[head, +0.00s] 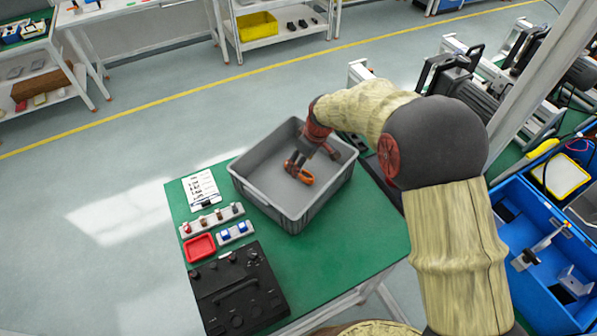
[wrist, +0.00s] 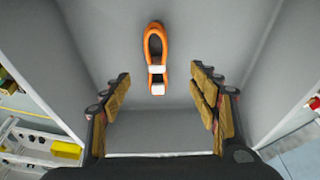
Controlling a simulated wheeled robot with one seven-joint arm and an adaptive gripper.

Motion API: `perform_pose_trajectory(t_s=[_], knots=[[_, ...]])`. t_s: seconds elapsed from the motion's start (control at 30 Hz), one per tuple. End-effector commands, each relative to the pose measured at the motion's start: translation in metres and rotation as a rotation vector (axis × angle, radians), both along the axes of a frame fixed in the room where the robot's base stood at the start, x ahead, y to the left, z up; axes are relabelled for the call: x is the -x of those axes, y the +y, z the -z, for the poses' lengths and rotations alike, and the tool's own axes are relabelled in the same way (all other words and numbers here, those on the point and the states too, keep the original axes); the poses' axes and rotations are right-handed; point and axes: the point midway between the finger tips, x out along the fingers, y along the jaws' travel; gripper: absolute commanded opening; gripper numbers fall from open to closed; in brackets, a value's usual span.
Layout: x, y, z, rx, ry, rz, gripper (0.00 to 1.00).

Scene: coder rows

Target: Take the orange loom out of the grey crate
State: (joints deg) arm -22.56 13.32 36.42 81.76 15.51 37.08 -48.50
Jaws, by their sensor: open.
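The orange loom (wrist: 154,42) is a narrow loop with white bands at one end. In the wrist view it lies on the floor of the grey crate (wrist: 110,12), ahead of and between my open fingers. My gripper (wrist: 160,88) is open and empty, with a finger on each side and a gap to the loom. In the head view my gripper (head: 297,164) reaches down into the grey crate (head: 243,187), close beside the orange loom (head: 306,177). The head view does not show clearly whether they touch.
The crate stands on a green-topped table (head: 330,255). Beside it lie a paper sheet (head: 201,190), a red tray (head: 199,247), small blocks with parts and a black box (head: 238,291). A blue bin (head: 540,255) stands at the right. The crate walls surround my gripper.

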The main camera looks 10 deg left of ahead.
Motion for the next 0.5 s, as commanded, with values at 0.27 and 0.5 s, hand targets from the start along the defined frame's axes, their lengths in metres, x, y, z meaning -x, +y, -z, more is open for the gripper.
perform_pose_trajectory(t_s=[0.27, 0.5], knots=[[-0.008, 0.004, 0.030, 0.001, 0.001, 0.000, 0.61], [-0.012, 0.009, 0.050, 0.000, -0.001, 0.000, 0.61]])
